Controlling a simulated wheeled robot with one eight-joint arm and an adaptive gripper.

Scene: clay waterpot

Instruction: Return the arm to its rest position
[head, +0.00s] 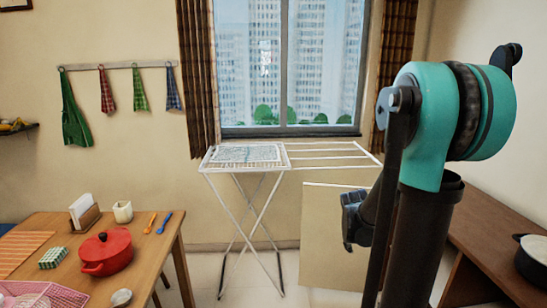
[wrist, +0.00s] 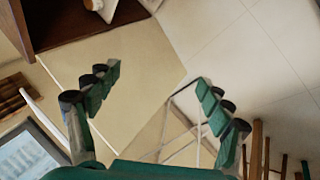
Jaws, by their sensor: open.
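My gripper (wrist: 158,84) shows in the wrist view with its two dark green fingers spread wide apart. Nothing is between them. In the head view my teal and black arm (head: 428,125) stands at the right, with a dark part of it reaching down beside the beige panel (head: 325,240). The fingertips cannot be made out in the head view. The arm hides part of the panel and of the wall.
A white drying rack (head: 245,157) with a cloth stands below the window. A wooden table (head: 150,243) with a red pot (head: 106,253) is at the left. A brown cabinet (head: 490,240) with a dark pot (head: 532,262) is at the right. Floor shows near the rack.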

